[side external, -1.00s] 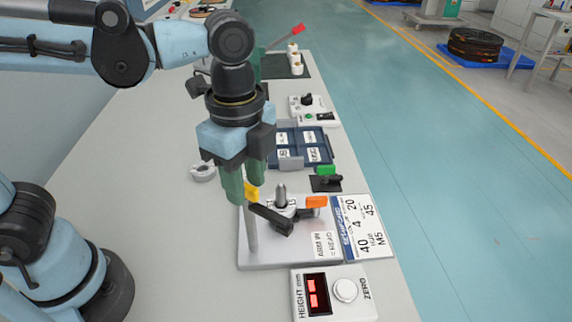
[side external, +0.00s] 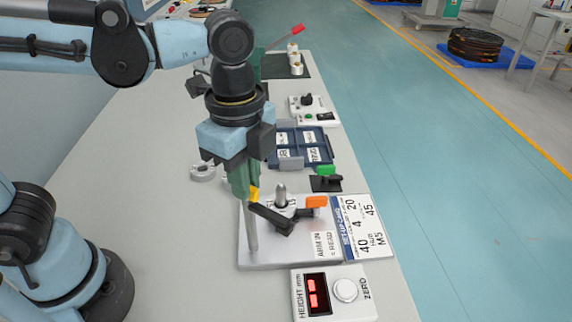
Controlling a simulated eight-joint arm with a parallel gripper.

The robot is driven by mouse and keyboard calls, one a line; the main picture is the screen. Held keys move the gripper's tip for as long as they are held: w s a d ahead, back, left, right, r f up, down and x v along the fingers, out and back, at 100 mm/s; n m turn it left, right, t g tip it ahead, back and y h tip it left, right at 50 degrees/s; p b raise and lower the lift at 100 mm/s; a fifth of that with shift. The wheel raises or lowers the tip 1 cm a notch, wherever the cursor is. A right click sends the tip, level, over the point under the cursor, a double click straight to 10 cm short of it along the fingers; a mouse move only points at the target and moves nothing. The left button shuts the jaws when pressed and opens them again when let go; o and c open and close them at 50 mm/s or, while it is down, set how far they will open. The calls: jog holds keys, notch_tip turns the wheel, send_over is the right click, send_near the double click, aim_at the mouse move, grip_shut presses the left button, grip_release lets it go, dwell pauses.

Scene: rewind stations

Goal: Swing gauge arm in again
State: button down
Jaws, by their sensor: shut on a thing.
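The gauge stand has a pale base plate (side external: 285,251) with a grey upright post (side external: 251,236). Its black gauge arm (side external: 272,218) reaches from near the post top toward the middle, with a yellow tab (side external: 254,194) at its post end. My gripper (side external: 246,194) is above the post with its green fingers shut on the yellow tab; the fingers partly hide the tab. A metal pin (side external: 280,192) stands upright on the base behind the arm, and an orange-tipped lever (side external: 316,202) is to its right. The height readout box (side external: 334,293) shows red digits too small to read.
A label card (side external: 362,227) lies right of the base. Behind are a black block with a green tab (side external: 326,180), a blue divided tray (side external: 321,145) and a switch box (side external: 313,110). A grey clamp ring (side external: 203,172) lies left. The left table surface is clear.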

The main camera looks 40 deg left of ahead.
jog(key=shift+n, duration=0.3)
dwell(0.7)
jog(key=n, duration=0.8)
jog(key=shift+n, duration=0.4)
jog(key=n, duration=0.4)
jog(key=shift+n, duration=2.2)
jog(key=c, duration=1.2)
grip_release()
